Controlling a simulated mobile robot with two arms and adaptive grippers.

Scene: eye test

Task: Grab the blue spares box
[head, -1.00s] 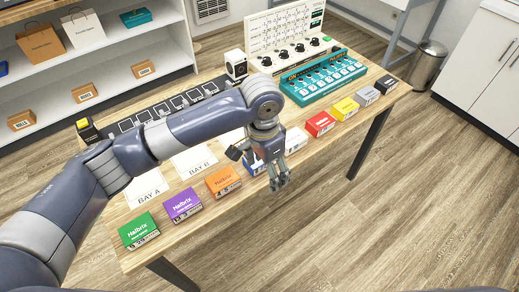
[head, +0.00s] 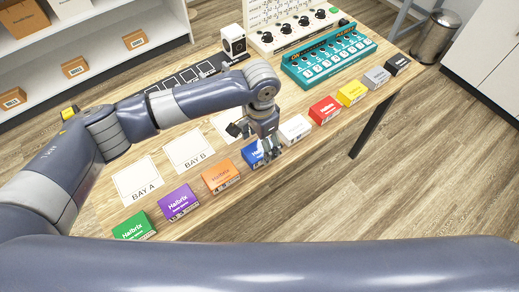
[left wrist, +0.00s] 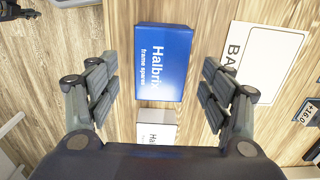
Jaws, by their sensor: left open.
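The blue spares box (head: 251,154) lies near the front edge of the table, between an orange box and a white box. My left gripper (head: 271,153) is above it and partly covers it in the head view. In the left wrist view, the blue box (left wrist: 163,62) lies between the two spread fingers of my left gripper (left wrist: 159,64), with its lettering "Halbrix frame spares" showing. The gripper is open and holds nothing. A gap shows on both sides of the box. My right gripper is out of view.
The orange box (head: 221,176) and white box (head: 295,129) flank the blue one. Purple (head: 177,201), green (head: 134,228), red (head: 324,110) and yellow (head: 351,93) boxes continue the row. Behind stand a teal switch panel (head: 330,58) and bay cards (head: 188,151).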

